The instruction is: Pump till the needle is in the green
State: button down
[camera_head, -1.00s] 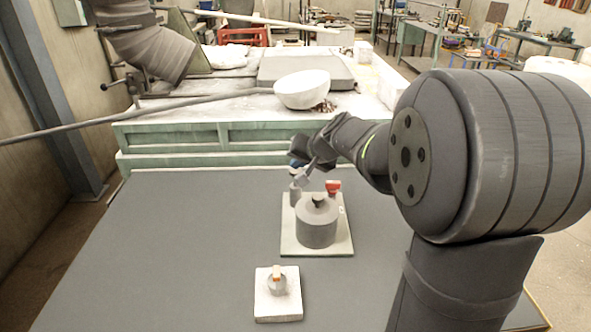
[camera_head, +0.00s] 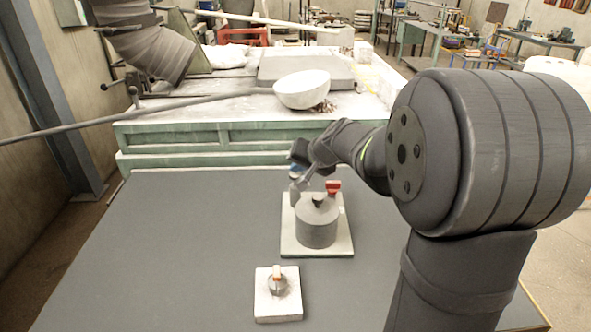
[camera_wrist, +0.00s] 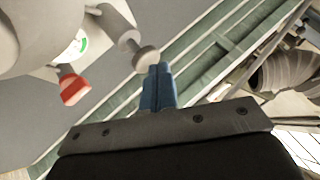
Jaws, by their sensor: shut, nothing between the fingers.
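The pump is a grey cylinder (camera_head: 317,226) on a white base plate (camera_head: 341,244) in the middle of the dark table. A red handle (camera_head: 333,186) stands at its back right; it also shows in the wrist view (camera_wrist: 72,89). A pale dial (camera_wrist: 76,46) with a green arc shows partly there; I cannot make out its needle. A grey lever with a round end (camera_wrist: 146,59) reaches toward my fingers. My gripper (camera_wrist: 157,70) is shut and empty, its blue fingertips right at that round end. I cannot tell whether they touch.
A small white block (camera_head: 290,308) with a grey knob and red-and-white pointer (camera_head: 277,278) sits in front of the pump. A green-sided bench (camera_head: 180,140) with a white bowl (camera_head: 302,90) stands behind. The table's left side is clear.

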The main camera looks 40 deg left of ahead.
aim_at(298, 176)
jog(key=shift+f, duration=0.95)
dwell(0.6)
jog(key=shift+r, duration=2.25)
jog(key=shift+r, duration=0.15)
jog(key=shift+r, duration=2.4)
jog(key=shift+f, duration=0.1)
notch_tip(298, 176, up, 4)
